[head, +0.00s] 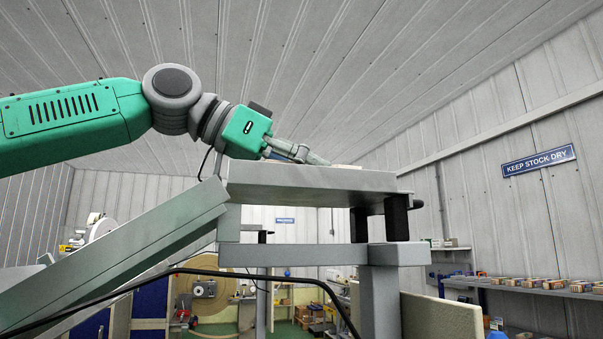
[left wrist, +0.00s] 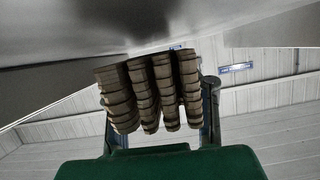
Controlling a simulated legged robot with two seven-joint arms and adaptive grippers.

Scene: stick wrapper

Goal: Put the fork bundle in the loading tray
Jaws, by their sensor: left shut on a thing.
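In the left wrist view the fork bundle (left wrist: 150,92) is several side-by-side stacks of brown, ribbed pieces. It sits between the two fingers of my left gripper (left wrist: 160,125), which is shut on it. In the head view my left gripper (head: 318,158) reaches in from the left, low over the top of a raised grey slab-like tray (head: 310,178). I cannot tell if this is the loading tray. A small pale edge (head: 347,166) shows at the fingertips; the tray's rim hides the rest. Whether the bundle touches the tray is hidden. My right gripper is not in view.
A sloped metal chute (head: 120,262) rises from the lower left to the tray. A grey post (head: 380,300) stands under the tray, with black blocks (head: 396,218) at its right end. A shelf with small boxes (head: 530,285) runs along the right wall.

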